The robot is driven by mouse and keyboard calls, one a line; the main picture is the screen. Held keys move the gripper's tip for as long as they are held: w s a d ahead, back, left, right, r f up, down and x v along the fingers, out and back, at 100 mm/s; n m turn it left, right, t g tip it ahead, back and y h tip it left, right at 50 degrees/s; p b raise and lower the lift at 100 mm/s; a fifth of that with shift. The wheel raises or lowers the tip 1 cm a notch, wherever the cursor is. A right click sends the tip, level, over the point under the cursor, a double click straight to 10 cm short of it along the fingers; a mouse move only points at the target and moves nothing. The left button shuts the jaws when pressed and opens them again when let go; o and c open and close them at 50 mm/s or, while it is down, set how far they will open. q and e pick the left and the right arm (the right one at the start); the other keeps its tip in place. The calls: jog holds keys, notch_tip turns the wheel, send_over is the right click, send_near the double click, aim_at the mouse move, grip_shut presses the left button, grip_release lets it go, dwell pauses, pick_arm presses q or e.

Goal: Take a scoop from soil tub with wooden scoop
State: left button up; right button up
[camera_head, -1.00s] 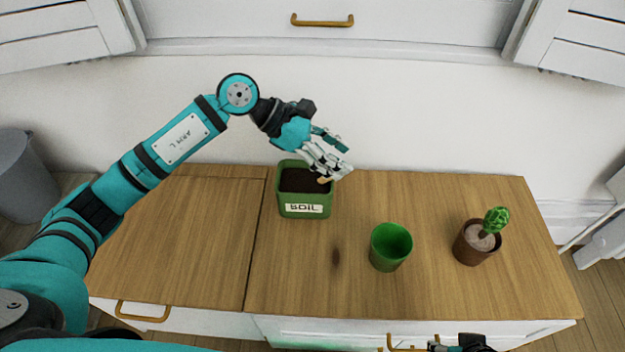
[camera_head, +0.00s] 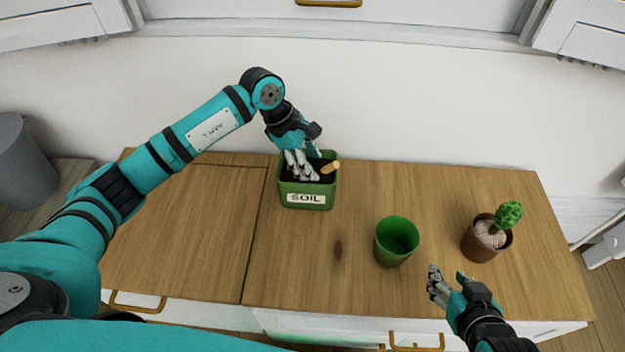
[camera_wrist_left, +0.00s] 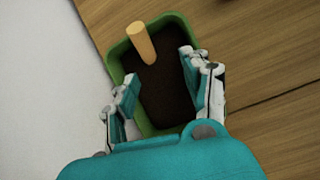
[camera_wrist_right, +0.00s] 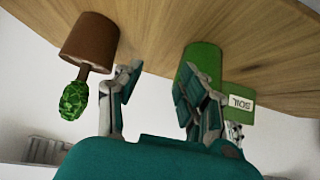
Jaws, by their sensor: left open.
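The green soil tub (camera_head: 306,200), labelled SOIL, stands on the wooden cabinet top, filled with dark soil (camera_wrist_left: 168,95). The wooden scoop (camera_head: 331,167) stands in the tub; only its light handle (camera_wrist_left: 141,42) shows, and its lower end is hidden in the soil. My left gripper (camera_head: 301,172) is over the tub, pointing down, open and empty. In the left wrist view its fingers (camera_wrist_left: 160,82) are spread over the soil, with the handle beyond them, apart. My right gripper (camera_head: 450,279) is open and empty near the front edge, right of the green pot.
An empty-looking green pot (camera_head: 397,241) stands in the middle of the top. A potted cactus (camera_head: 487,240) in a brown pot stands at the right. The left part of the top is clear. A white wall rises behind. A grey bin (camera_head: 22,165) is at far left.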

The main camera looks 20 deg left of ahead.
aim_at(318, 171)
pick_arm(q)
jog(key=x, duration=0.1)
jog(key=b+x, duration=0.1)
jog(key=x, duration=0.3)
jog(key=shift+w, duration=0.35)
jog(key=shift+d+f, duration=0.15)
jog(key=shift+f, duration=0.15)
grip_shut()
pick_arm(e)
jog(key=w+a+r+t+y, duration=0.1)
jog(key=w+a+r+t, duration=0.1)
jog(key=w+r+t, duration=0.2)
jog(key=shift+w+r, duration=0.35)
jog(key=shift+r, duration=0.45)
